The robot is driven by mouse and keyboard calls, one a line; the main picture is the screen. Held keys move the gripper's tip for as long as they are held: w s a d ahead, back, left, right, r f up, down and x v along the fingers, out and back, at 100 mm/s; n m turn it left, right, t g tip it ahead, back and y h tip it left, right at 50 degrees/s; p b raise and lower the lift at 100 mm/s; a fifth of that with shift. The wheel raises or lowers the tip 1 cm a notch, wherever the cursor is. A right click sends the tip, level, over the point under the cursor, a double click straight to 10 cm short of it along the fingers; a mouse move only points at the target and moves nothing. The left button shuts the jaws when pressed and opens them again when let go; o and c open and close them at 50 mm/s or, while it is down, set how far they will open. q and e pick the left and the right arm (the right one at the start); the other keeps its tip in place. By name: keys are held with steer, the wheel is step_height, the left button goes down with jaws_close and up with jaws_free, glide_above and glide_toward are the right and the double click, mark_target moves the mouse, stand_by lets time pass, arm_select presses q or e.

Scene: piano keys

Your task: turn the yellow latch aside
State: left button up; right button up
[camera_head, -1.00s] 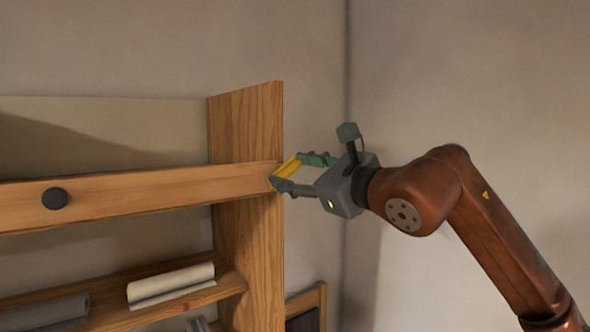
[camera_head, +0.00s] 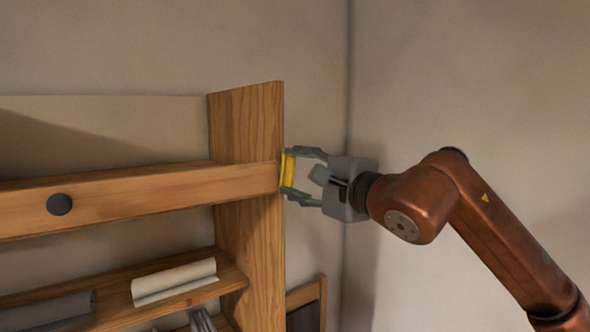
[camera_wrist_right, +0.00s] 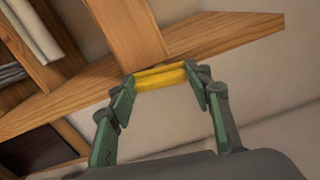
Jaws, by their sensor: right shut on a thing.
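The yellow latch (camera_head: 288,169) is at the right end of the wooden front board, beside the side post. In the camera_head view it stands nearly upright. My right gripper (camera_head: 287,171) comes in from the right and is shut on it. In the right wrist view the latch (camera_wrist_right: 160,76) spans between the two green-grey fingers, against the wooden edge. The latch's fixing to the wood is hidden. My left gripper is not in view.
The front board (camera_head: 150,202) carries a dark round knob (camera_head: 59,204). The tall side post (camera_head: 246,125) stands behind the board's right end.

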steer(key=shift+n, duration=0.7)
steer(key=o, duration=1.2)
steer(key=shift+c, duration=0.2)
steer(key=v, duration=1.2)
steer(key=shift+f, duration=0.1)
